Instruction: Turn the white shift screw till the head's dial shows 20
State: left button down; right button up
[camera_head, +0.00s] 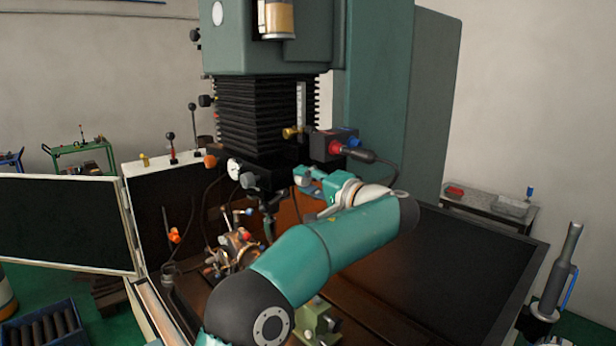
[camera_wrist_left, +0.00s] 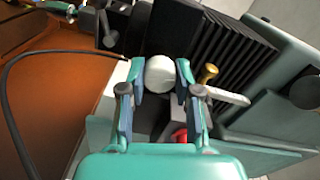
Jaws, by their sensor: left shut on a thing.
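The white shift screw (camera_wrist_left: 160,74) shows as a round white knob in the left wrist view, between my left gripper's fingertips. My left gripper (camera_wrist_left: 160,68) is shut on it, one finger on each side. My right gripper is not in view.
A black bellows (camera_head: 256,112) hangs above, with a brass knob (camera_head: 292,132) and a red-ended block (camera_head: 335,147) close to my gripper. A black cable (camera_wrist_left: 50,54) loops beside it. A brass chuck fixture (camera_head: 236,250) stands below on the brown machine bed.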

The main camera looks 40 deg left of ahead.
pick_arm(q)
jog(key=shift+w+m, duration=0.1)
jog(key=shift+m, duration=0.5)
jog(key=c, duration=0.8)
grip_release()
jog(key=shift+w, duration=0.1)
jog(key=shift+d, duration=0.1)
jog(key=s+d, duration=0.1)
jog(key=d, duration=1)
jog(key=shift+d, duration=0.4)
jog(key=shift+s, duration=0.1)
